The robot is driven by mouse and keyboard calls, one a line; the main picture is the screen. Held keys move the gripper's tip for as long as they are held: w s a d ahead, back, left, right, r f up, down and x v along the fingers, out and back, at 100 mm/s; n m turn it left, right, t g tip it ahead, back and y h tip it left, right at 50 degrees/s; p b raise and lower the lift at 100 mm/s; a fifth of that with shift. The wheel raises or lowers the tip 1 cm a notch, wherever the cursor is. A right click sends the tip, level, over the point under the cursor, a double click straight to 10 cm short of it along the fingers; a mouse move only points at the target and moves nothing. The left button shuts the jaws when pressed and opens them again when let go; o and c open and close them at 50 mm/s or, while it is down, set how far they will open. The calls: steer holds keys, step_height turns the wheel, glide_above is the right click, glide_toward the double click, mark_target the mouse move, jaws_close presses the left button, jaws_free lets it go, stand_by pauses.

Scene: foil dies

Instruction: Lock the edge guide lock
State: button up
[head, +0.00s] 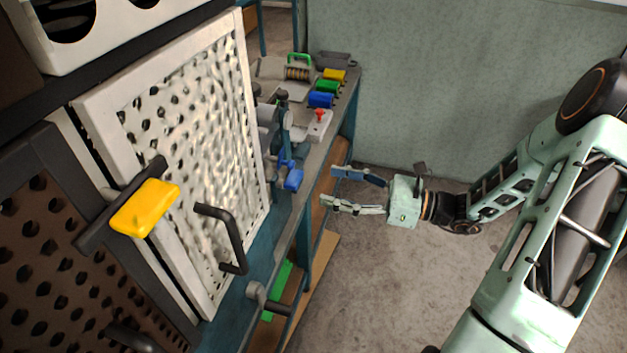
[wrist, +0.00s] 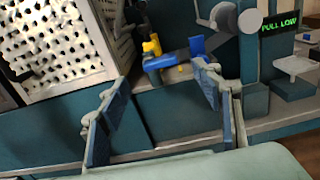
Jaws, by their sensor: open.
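A blue lever-like part (head: 290,175) sits low on the front of the teal machine, just right of the white perforated panel. It also shows in the wrist view (wrist: 175,58), with a small yellow piece (wrist: 152,47) beside it. No part carries a readable edge guide lock label, so I cannot tell for certain which is the lock or its state. My gripper (head: 328,187) is open and empty, to the right of the blue part and apart from it. In the wrist view the blue part lies beyond and between my spread fingers (wrist: 156,92).
The white perforated panel (head: 190,120) has a dark handle (head: 232,235) and a yellow grip (head: 145,207) at its left. A green "PULL LOW" display (wrist: 279,27) is at right. Floor (head: 400,290) is clear.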

steer(key=shift+v, duration=1.2)
